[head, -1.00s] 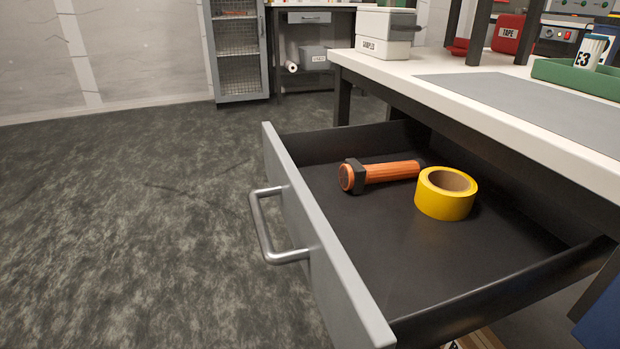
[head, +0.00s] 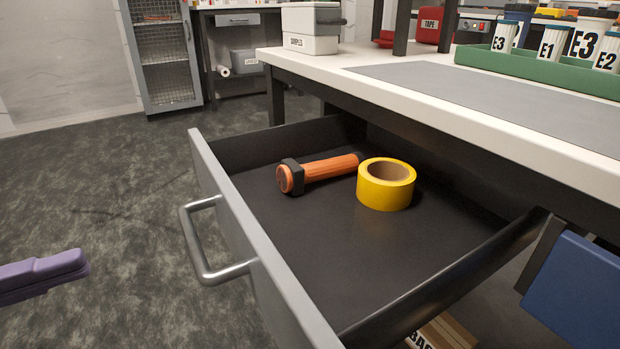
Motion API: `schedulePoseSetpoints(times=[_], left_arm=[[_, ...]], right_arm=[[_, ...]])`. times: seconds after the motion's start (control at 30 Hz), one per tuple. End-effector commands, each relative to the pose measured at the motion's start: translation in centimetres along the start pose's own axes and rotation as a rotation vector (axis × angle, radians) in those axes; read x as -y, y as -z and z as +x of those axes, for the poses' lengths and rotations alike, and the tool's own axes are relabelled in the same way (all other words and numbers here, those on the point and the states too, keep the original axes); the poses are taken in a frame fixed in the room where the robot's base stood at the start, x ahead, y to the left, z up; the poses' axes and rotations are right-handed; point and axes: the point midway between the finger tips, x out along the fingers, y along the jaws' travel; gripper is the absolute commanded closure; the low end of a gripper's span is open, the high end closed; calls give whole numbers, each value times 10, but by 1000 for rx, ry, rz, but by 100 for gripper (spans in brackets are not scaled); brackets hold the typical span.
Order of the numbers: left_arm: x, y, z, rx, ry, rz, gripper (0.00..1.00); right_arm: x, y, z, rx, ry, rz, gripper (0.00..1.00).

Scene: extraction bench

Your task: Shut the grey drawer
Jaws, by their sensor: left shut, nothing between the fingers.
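The grey drawer (head: 262,262) is pulled well out from under the white-topped bench. Its front has a bar handle (head: 214,240) facing left. Inside the drawer an orange flashlight (head: 328,168) with a black head lies on its side, and a yellow tape roll (head: 385,185) rests just right of it. My left gripper (head: 80,266), purple, comes in at the left edge. It is shut and empty, over the floor, to the left of the drawer front and apart from the handle. My right gripper is not in view.
The white bench top (head: 350,86) carries a grey mat, a green tray (head: 535,70) with labelled cups, a white box (head: 311,30) and a red tape box. A blue panel (head: 580,290) is under the bench at right. The floor left of the drawer is clear.

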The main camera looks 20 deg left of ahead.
Motion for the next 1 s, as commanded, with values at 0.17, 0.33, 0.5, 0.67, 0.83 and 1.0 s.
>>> schedulePoseSetpoints(times=[0.17,0.33,0.5,0.67,0.83,1.0], left_arm=[[0,1,22,-5,7,2,100],[-1,1,58,-5,9,1,100],[-1,1,94,-4,8,1,100],[-1,1,120,-3,6,1,100],[0,1,135,-2,3,-2,100],[1,1,138,-1,3,-3,100]], right_arm=[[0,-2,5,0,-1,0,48],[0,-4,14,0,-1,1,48],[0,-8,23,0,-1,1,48],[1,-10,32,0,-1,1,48],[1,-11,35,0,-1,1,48],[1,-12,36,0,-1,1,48]])
